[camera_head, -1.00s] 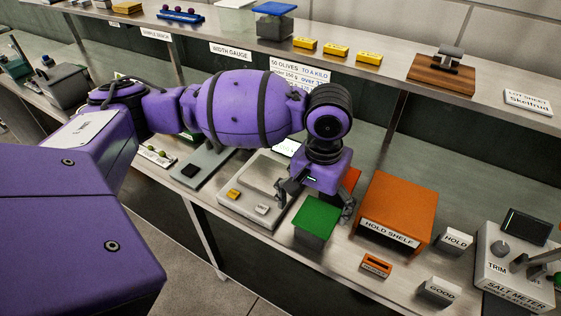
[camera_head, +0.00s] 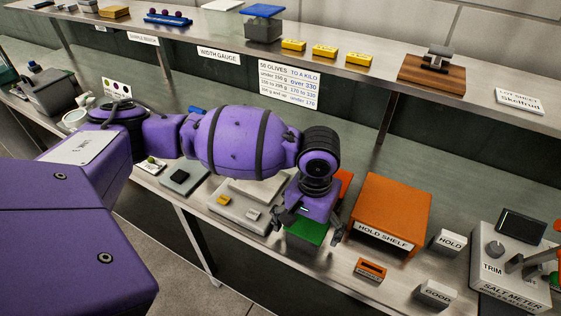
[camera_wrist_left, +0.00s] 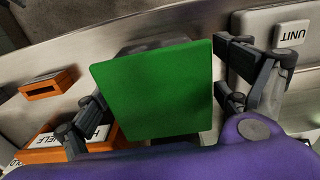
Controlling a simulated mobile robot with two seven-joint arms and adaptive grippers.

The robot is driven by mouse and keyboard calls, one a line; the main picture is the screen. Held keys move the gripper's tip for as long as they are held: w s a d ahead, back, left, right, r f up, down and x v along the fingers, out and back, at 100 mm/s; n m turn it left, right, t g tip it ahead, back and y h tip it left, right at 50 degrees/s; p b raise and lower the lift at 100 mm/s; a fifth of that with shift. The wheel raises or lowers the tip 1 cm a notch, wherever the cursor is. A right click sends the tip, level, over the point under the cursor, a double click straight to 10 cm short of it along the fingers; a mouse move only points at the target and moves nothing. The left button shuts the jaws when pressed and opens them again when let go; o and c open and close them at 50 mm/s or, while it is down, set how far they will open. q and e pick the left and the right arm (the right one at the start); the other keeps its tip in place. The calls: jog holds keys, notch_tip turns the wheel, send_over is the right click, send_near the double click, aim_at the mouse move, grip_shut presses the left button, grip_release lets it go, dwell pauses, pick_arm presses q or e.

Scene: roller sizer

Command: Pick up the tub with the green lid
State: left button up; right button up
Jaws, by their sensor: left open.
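The tub with the green lid (camera_head: 306,235) stands on the steel bench, left of the orange hold shelf. Its square lid (camera_wrist_left: 155,90) fills the middle of the left wrist view; a little of the grey body shows past the lid's edge. My left gripper (camera_head: 306,228) is open right above the tub, partly covering the lid in the head view. In the left wrist view one finger is on each side of the lid, with a gap visible on the right side. Whether the left finger touches cannot be told.
The orange hold shelf (camera_head: 397,205) is close on the right. A grey scale unit (camera_head: 228,207) is close on the left. A small orange slotted block (camera_head: 370,269), white HOLD (camera_head: 448,242) and GOOD (camera_head: 437,292) blocks and the salt meter (camera_head: 500,275) stand farther right.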

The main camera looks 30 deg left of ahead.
pick_arm(q)
jog(key=shift+r, duration=0.1)
jog(key=c, duration=1.3)
jog(key=shift+w, duration=0.1)
jog(key=shift+c, duration=0.2)
pick_arm(e)
jog(key=shift+s+a+f, duration=0.15)
jog(key=shift+s, duration=0.2)
pick_arm(q)
jog(key=shift+r, duration=0.1)
